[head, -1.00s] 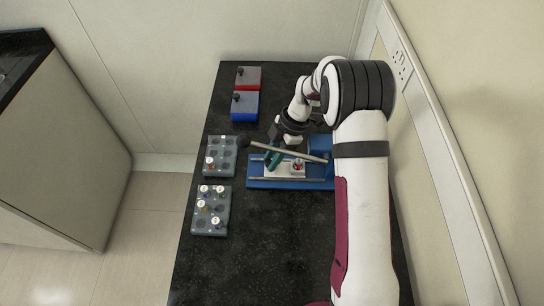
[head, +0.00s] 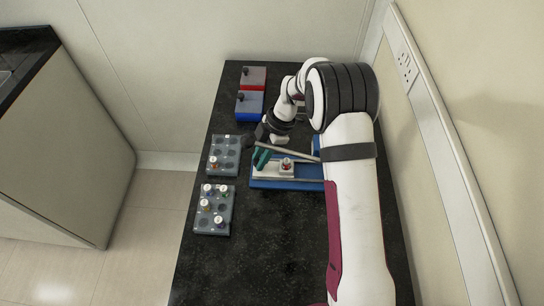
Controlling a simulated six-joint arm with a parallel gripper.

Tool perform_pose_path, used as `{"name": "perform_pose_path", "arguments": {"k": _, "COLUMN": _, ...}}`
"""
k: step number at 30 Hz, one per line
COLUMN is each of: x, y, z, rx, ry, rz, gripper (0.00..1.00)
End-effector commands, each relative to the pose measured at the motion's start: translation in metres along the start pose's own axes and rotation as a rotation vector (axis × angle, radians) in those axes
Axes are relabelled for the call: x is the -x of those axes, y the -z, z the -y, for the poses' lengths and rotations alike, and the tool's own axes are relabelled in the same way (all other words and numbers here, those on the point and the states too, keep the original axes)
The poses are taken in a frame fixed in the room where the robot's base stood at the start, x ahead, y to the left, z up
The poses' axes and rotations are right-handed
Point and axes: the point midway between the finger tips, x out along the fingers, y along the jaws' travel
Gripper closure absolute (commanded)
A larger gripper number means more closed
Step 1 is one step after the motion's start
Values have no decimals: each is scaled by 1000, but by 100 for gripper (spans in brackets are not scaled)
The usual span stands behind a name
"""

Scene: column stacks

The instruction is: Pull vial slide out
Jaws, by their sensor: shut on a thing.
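The vial slide (head: 270,169) is a pale plate on a blue rail base (head: 283,185), in the middle of the dark table. A vial (head: 286,163) with a red and white top stands upright near its right end. A teal upright piece (head: 261,160) is at the slide's left end. My gripper (head: 262,149) comes down from above at this teal end and is shut on the slide. The fingertips are small and partly hidden. The slide's left end lies near the left end of the base. My arm hides the right end of the base.
A grey bar (head: 287,151) runs slanting behind the slide. Two grey racks, one nearly empty (head: 224,154) and one with several white-capped vials (head: 214,210), stand at left. Red (head: 253,77) and blue (head: 249,105) boxes stand at the back. The table front is clear.

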Motion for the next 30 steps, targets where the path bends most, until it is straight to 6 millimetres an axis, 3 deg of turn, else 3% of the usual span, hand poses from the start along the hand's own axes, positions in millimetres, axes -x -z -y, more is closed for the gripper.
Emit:
{"name": "perform_pose_path", "arguments": {"k": 7, "x": -1, "y": 5, "z": -3, "rx": -1, "ry": -5, "rz": -5, "gripper": 100}}
{"name": "perform_pose_path", "arguments": {"k": 8, "x": -1, "y": 5, "z": -3, "rx": -1, "ry": -6, "rz": -5, "gripper": 69}}
{"name": "perform_pose_path", "arguments": {"k": 13, "x": -1, "y": 4, "z": -2, "rx": 0, "ry": -4, "rz": -4, "gripper": 41}}
{"name": "perform_pose_path", "arguments": {"k": 23, "x": 4, "y": 3, "z": -2, "rx": -1, "ry": -4, "rz": -3, "gripper": 41}}
{"name": "perform_pose_path", "arguments": {"k": 26, "x": 21, "y": 3, "z": -2, "rx": -1, "ry": -6, "rz": -2, "gripper": 41}}
{"name": "perform_pose_path", "arguments": {"k": 30, "x": 63, "y": 3, "z": -3, "rx": 0, "ry": -9, "rz": -1, "gripper": 41}}
